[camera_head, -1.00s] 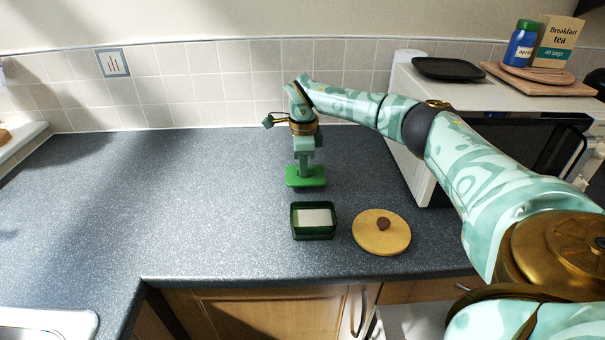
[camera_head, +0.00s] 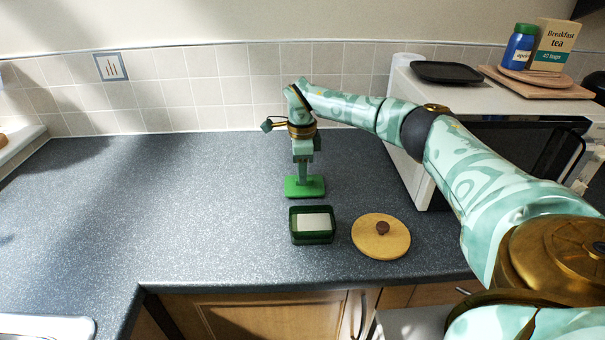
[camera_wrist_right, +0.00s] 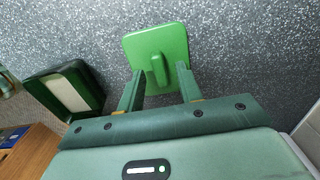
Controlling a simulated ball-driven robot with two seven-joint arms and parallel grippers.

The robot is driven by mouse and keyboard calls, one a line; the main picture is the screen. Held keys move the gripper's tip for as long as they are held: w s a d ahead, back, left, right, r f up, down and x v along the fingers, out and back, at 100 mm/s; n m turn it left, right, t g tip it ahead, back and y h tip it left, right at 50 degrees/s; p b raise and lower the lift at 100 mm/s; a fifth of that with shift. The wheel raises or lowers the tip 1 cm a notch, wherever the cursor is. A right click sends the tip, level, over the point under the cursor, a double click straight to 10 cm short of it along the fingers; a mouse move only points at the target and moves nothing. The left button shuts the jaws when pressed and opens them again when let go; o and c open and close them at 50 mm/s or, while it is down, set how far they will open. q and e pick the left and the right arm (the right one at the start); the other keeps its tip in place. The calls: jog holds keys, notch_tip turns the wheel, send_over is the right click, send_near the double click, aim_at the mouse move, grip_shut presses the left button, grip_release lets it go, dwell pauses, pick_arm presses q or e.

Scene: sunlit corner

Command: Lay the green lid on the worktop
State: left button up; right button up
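The green lid (camera_head: 304,187) lies flat on the worktop (camera_head: 180,215), behind the dark green box. In the right wrist view the lid (camera_wrist_right: 172,43) has its raised handle (camera_wrist_right: 158,69) facing up. My right gripper (camera_wrist_right: 159,68) is open, its two fingers on either side of the handle with gaps between. In the head view my right gripper (camera_head: 303,178) points straight down over the lid. The green box (camera_head: 312,240) stands open in front of the lid with a pale block (camera_head: 314,222) inside. My left gripper is not in view.
A round wooden lid with a dark knob (camera_head: 381,236) lies right of the box. The microwave (camera_head: 425,150) stands on the right, under my right arm, with a black tray (camera_head: 447,72) on top. The worktop to the left is clear.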

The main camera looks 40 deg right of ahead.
notch_tip(320, 180, up, 10)
jog(key=p, duration=0.2)
jog(key=shift+p, duration=0.3)
